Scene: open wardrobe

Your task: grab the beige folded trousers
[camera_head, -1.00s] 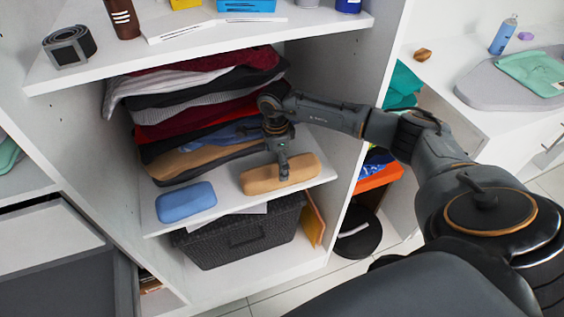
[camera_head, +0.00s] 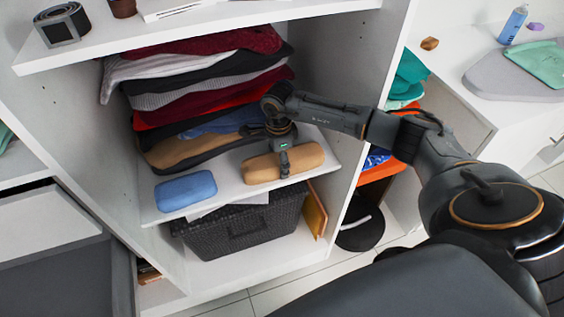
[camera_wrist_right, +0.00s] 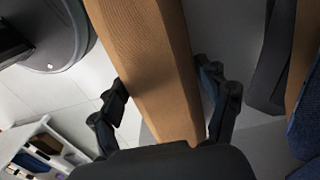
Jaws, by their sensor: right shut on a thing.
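The beige folded trousers (camera_head: 262,169) are a rounded, oblong bundle at the front right of the middle wardrobe shelf. In the right wrist view the trousers (camera_wrist_right: 150,60) show a finely ribbed surface and run lengthwise between the fingers. My right gripper (camera_head: 284,170) comes down on them from above, near their middle, and is shut on them, with one finger on each long side. In the right wrist view the gripper (camera_wrist_right: 165,105) hides their near end. They appear to rest on the shelf; I see no clear gap beneath. My left gripper is out of view.
A blue bundle (camera_head: 185,191) lies to the left on the same shelf (camera_head: 228,187). A clothes stack (camera_head: 205,90), with another tan layer low in it, stands behind. A black basket (camera_head: 240,228) is below. The upper shelf (camera_head: 215,36) overhangs the stack.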

